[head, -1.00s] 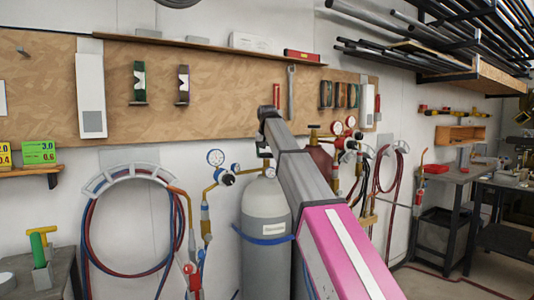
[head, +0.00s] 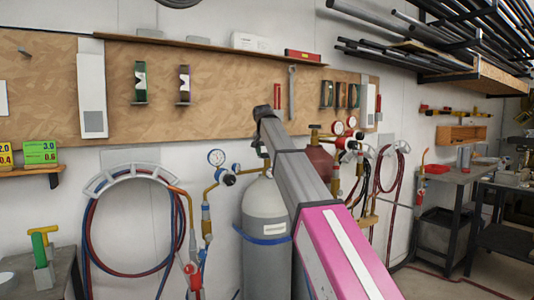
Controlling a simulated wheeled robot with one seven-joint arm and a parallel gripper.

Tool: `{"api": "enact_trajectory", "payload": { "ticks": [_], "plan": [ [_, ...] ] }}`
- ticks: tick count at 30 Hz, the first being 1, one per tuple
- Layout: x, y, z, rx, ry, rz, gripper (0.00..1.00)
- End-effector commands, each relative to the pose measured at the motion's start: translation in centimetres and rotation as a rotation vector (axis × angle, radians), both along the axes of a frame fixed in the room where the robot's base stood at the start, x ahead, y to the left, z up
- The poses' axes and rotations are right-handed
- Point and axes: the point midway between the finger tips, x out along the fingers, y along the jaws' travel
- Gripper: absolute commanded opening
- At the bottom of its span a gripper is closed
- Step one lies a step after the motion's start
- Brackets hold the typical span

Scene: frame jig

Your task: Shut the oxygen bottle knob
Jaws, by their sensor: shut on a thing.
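The oxygen bottle (head: 264,212) is a grey cylinder with a blue strap, standing upright against the wall in the middle of the head view. Its knob is at the top of the bottle, mostly hidden behind my gripper and arm. My gripper (head: 264,157) points down over the bottle's top, at the valve, and is small and partly hidden in this view. It is shut on what appears to be the knob. A brass regulator with a round gauge (head: 216,157) joins the valve from the left.
A dark red bottle (head: 319,160) with gauges stands behind my arm on the right. Coiled red and blue hoses (head: 90,240) hang at the left on a grey holder. A workbench (head: 455,175) stands at the far right.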

Motion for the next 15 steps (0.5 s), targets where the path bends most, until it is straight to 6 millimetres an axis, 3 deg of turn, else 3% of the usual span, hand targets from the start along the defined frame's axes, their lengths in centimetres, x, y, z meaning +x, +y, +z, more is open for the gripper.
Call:
{"api": "enact_trajectory", "payload": {
  "ticks": [2,3,4,15],
  "plan": [
    [-0.01,0.01,0.04,0.0,0.0,-0.001,0.41],
    [-0.01,0.01,0.04,0.0,0.0,-0.001,0.78],
    [-0.01,0.01,0.03,0.0,0.0,-0.001,0.88],
    [-0.12,0.05,0.35,0.001,0.0,0.0,0.91]
  ]
}}
